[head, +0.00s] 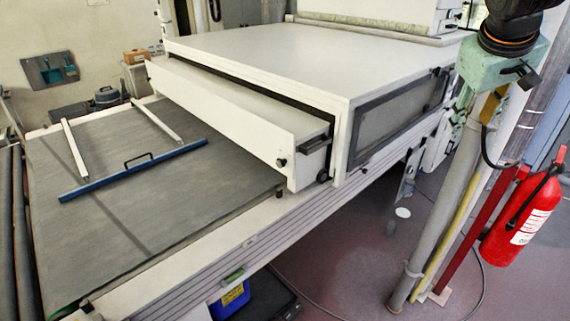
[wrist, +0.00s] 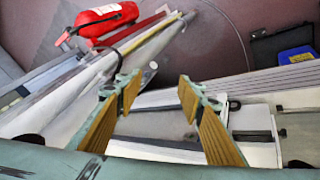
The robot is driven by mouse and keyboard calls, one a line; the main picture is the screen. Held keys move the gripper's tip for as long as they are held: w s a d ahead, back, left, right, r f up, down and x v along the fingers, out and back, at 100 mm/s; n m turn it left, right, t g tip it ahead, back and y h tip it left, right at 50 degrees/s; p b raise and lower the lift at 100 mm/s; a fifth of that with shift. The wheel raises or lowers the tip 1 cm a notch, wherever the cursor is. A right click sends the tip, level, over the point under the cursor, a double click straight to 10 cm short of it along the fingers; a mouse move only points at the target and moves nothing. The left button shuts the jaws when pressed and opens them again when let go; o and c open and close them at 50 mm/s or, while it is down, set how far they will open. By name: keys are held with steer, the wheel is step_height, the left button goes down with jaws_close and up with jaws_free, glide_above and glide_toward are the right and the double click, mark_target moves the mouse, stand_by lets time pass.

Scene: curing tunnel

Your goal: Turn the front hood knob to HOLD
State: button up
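The white front hood section (head: 225,112) juts out from under the large tunnel cover in the head view. Any HOLD marking or pointer is too small to read. In the wrist view, a small dark round part (wrist: 283,132) beside a dark bar (wrist: 252,135) may be that knob and handle. My gripper (wrist: 158,80) is open and empty in the wrist view, its wood-coloured finger pads wide apart, with nothing between them touching.
A dark conveyor belt (head: 120,225) with a blue-edged bar (head: 135,172) lies left of the hood. A red fire extinguisher (head: 520,217) hangs at right and shows in the wrist view (wrist: 103,20). A blue box (head: 230,299) is below the conveyor rail.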

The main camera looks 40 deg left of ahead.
steer(key=s+a+f+n+t+h+p, duration=0.1)
steer(key=s+a+f+n+h+p, duration=0.3)
steer(key=a+f, duration=0.6)
steer(key=s+a+f+n+h, duration=0.2)
steer(key=a+f+n, duration=0.45)
steer(key=a, duration=0.65)
steer(key=s+a+f+n+t+p, duration=0.1)
steer(key=s+a+n+t, duration=0.25)
steer(key=a, duration=0.55)
steer(key=s+a+f+n+t+p, duration=0.1)
steer(key=s+a+n+t, duration=0.2)
steer(key=a, duration=0.5)
steer(key=n+t+y+b, duration=0.2)
steer(key=n+t+y, duration=0.15)
steer(key=n, duration=0.25)
glide_toward(279, 163)
steer(key=s+a, duration=0.1)
steer(key=s, duration=0.4)
steer(key=shift+w+f, duration=0.15)
steer(key=shift+f, duration=0.05)
steer(key=shift+w, duration=0.15)
steer(key=shift+w+d+p, duration=0.25)
steer(key=shift+w+d, duration=0.05)
steer(key=shift+w, duration=1.95)
steer(key=shift+w+d+p, duration=0.25)
steer(key=shift+w+d, duration=0.1)
steer(key=shift+w, duration=1.85)
steer(key=shift+w+d+p, duration=0.25)
steer(key=shift+w+d, duration=0.05)
steer(key=shift+w, duration=1.95)
